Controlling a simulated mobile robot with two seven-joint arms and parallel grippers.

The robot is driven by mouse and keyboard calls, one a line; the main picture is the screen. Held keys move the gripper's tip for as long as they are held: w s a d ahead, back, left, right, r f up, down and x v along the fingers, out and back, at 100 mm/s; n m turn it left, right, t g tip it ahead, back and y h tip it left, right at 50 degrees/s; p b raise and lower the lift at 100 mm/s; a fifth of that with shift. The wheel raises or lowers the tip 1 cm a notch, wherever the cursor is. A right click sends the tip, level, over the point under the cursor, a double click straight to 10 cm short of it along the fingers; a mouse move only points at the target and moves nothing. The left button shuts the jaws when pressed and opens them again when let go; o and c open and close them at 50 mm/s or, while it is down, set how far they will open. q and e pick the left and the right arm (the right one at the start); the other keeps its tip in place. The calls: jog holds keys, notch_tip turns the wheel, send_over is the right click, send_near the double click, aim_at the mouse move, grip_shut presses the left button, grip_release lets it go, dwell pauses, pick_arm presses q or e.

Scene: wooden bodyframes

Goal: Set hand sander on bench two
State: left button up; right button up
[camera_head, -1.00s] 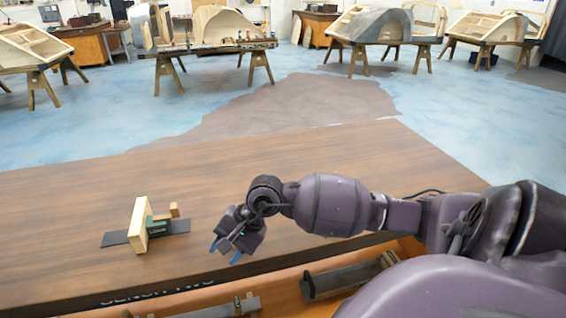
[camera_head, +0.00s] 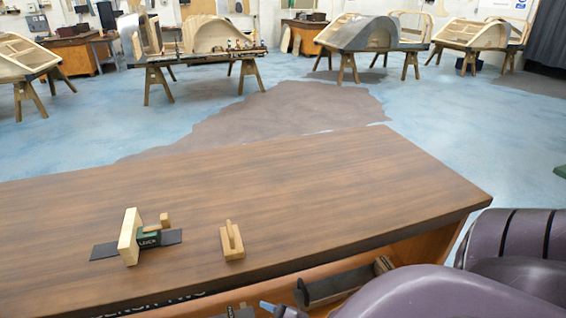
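Bench two (camera_head: 330,190) is the brown wooden-topped bench in front of me; its front-edge lettering is partly hidden. A small wooden block with an upright handle, which looks like the hand sander (camera_head: 232,243), rests upright on the bench top near the front edge. Nothing touches it. A bluish tip at the bottom edge looks like a finger of my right gripper (camera_head: 270,307). It is below and to the right of the sander, apart from it; the rest of the gripper is out of frame. My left gripper is not in view.
A pale upright board (camera_head: 130,238) with a small green tool stands on a dark strip (camera_head: 104,251) left of the sander. Tools such as a long dark one (camera_head: 335,285) lie lower along the bench front. The right and back of the bench top are clear.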

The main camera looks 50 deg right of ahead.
jog(key=s+f+m+g, duration=0.3)
jog(key=s+f+m, duration=0.2)
jog(key=m, duration=0.1)
jog(key=shift+s+a+h, duration=0.15)
jog(key=shift+s+h, duration=0.15)
dwell(0.8)
